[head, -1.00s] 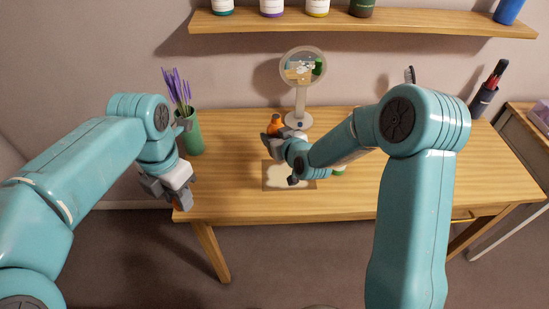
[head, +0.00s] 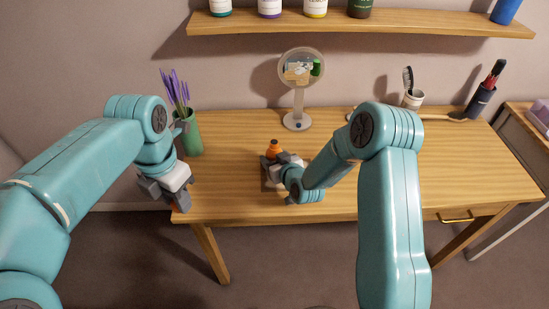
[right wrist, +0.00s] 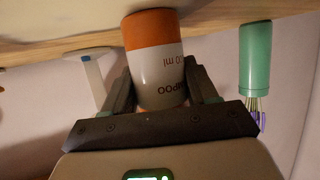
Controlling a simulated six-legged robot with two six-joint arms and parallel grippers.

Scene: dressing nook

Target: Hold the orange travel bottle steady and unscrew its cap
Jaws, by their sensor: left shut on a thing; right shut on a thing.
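The orange travel bottle (head: 273,149) is upright in my right gripper (head: 282,163), left of the table's middle. The right wrist view shows it upside down: an orange and white bottle (right wrist: 154,62) with dark lettering, between the two fingers (right wrist: 158,88). The end nearest the palm is hidden there. I cannot tell whether its base touches the surface beneath. My left gripper (head: 166,193) is at the table's left front corner, well apart from the bottle. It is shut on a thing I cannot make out.
A green vase (head: 192,136) with purple flowers stands close behind my left gripper. A round mirror (head: 297,122) stands behind the bottle. A white cup (head: 413,99) with a brush and a dark holder (head: 480,102) are at the right.

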